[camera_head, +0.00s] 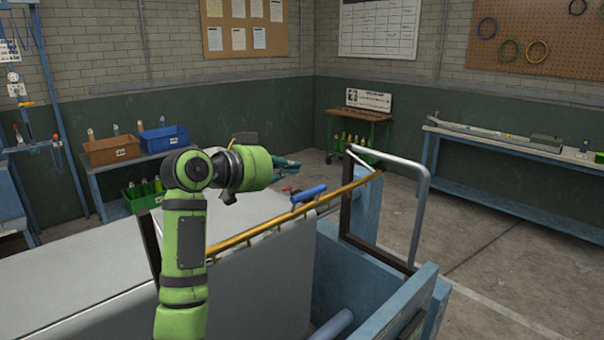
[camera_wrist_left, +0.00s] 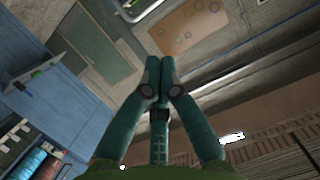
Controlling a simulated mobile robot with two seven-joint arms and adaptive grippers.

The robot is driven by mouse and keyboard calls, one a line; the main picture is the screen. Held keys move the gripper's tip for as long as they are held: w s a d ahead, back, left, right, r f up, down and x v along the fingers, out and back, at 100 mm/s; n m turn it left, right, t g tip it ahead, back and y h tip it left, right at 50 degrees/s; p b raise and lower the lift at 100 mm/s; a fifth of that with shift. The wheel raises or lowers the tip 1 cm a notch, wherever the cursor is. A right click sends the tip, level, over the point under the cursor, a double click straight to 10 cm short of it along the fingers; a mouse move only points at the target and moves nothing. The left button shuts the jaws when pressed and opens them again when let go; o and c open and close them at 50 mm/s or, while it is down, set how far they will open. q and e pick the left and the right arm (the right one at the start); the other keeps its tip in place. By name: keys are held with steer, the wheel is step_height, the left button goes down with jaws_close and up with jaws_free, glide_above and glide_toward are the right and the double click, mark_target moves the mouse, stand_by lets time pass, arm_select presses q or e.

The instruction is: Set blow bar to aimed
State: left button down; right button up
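The blow bar appears to be the long yellow bar (camera_head: 245,237) with nozzle-like bumps, slanting up to the right across the top of a blue-sided frame. A blue handle (camera_head: 308,194) sits on the bar right of its middle. The bar's left part is hidden behind my green left arm. My left gripper (camera_head: 290,163) has teal fingers and hangs beyond the bar, apart from the blue handle. In the left wrist view its fingertips (camera_wrist_left: 160,67) meet with nothing between them. I cannot make out the bar in that view. My right gripper is not in view.
A grey tube loop (camera_head: 421,212) rises at the frame's right end. A pale sheet (camera_head: 275,285) hangs below the bar. Blue side boards (camera_head: 390,305) stand at front right. Bins (camera_head: 112,150) sit on a bench behind my arm. Open floor (camera_head: 500,245) lies to the right.

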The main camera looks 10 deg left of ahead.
mark_target(303, 193)
arm_select(q)
steer(key=w+f+p, duration=0.1)
steer(key=w+d+f+p, duration=0.2)
steer(key=w+p, duration=0.1)
steer(key=shift+w+f, duration=0.1)
steer(key=shift+f, duration=0.3)
steer(key=shift+a+f, duration=0.15)
steer(key=shift+f, duration=0.45)
steer(key=shift+f, duration=0.1)
